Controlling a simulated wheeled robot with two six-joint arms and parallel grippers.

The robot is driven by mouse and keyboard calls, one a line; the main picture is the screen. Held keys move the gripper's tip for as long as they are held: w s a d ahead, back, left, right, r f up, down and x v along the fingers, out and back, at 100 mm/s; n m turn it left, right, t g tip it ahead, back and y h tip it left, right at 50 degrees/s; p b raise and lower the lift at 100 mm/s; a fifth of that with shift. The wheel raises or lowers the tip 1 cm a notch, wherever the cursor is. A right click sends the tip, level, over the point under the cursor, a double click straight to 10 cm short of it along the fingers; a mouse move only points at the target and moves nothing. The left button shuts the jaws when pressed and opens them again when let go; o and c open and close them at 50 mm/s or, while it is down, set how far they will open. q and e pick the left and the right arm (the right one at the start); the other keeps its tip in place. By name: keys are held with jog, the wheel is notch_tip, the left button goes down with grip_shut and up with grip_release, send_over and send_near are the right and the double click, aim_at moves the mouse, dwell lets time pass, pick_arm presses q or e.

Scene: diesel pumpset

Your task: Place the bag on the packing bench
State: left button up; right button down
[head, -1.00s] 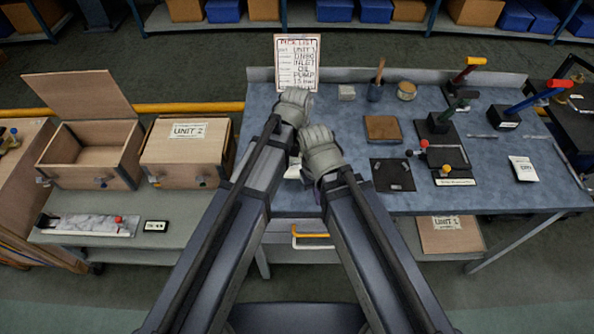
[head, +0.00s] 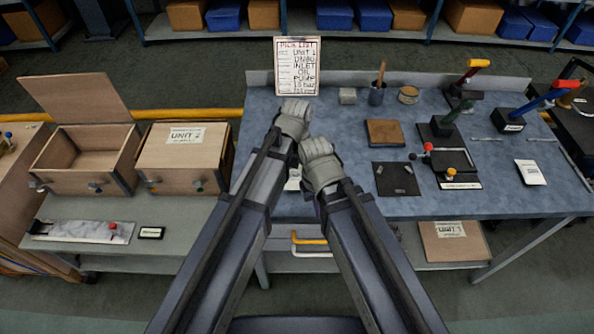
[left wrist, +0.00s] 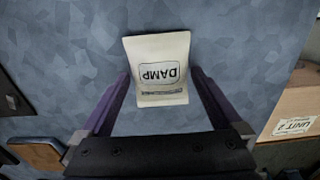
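A pale paper bag marked DAMP (left wrist: 158,70) lies over the blue bench top in the left wrist view. The lettering is upside down there. My left gripper (left wrist: 159,76) has its two purple fingers apart, one on each side of the bag; no firm squeeze shows. In the head view a small white part of the bag (head: 293,180) shows between my arms, on the packing bench (head: 350,205) near its front edge. My right gripper (head: 320,190) is over the bench's front left part, close beside the left one; its fingers are hidden behind its wrist.
A pick list board (head: 297,66) stands at the back. A brown pad (head: 384,133), a dark mat (head: 397,178), lever tools and another white bag (head: 530,173) occupy the bench's middle and right. An open crate (head: 85,160) and a UNIT 2 crate (head: 185,157) stand left.

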aim_at(297, 174)
pick_arm(q)
jog(key=shift+r, duration=0.15)
pick_arm(e)
jog(key=shift+r, duration=0.1)
pick_arm(q)
notch_tip(297, 174, up, 12)
jog(key=p, duration=1.2)
pick_arm(e)
notch_tip(297, 174, up, 12)
